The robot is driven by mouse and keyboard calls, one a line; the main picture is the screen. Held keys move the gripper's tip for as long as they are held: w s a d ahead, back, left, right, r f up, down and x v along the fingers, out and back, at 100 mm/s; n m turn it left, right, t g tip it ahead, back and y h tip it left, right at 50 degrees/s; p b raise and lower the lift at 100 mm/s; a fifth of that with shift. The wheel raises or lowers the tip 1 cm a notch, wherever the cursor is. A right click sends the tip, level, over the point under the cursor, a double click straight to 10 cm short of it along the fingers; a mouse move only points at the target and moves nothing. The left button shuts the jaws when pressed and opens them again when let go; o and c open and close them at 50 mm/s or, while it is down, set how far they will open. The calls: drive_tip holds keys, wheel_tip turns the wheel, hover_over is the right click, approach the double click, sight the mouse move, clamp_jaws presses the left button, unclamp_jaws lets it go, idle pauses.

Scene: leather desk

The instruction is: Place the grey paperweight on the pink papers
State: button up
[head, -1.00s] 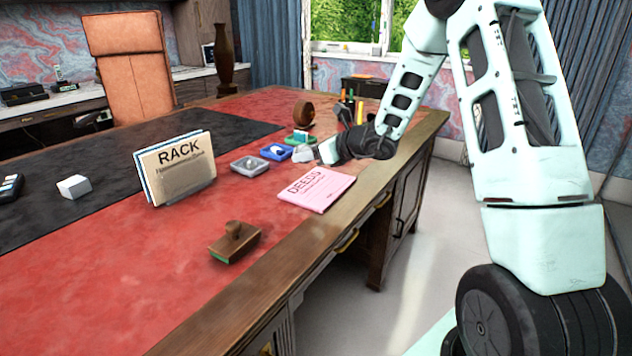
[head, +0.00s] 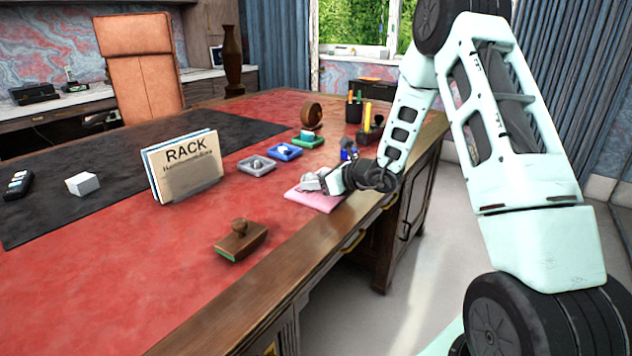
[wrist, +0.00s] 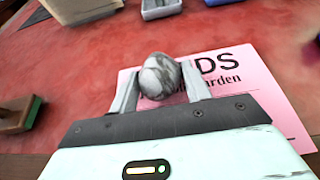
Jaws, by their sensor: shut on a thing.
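The grey paperweight (wrist: 160,75) is a rounded, marbled stone. My gripper (wrist: 160,88) is shut on it, with one finger on each side. In the head view my gripper (head: 324,182) is over the pink papers (head: 316,200) near the desk's right edge. The paperweight hides part of the title on the pink papers (wrist: 262,98) in the wrist view. I cannot tell whether the paperweight touches the papers or hangs just above them.
A grey tray (head: 247,169), a blue tray (head: 294,154) and a green tray (head: 318,143) stand behind the papers. A RACK letter holder (head: 187,170) is to the left, a wooden stamp (head: 240,240) in front. Red desktop between them is clear.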

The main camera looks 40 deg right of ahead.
drive_tip(key=o, duration=1.1)
drive_tip(key=shift+c, duration=0.2)
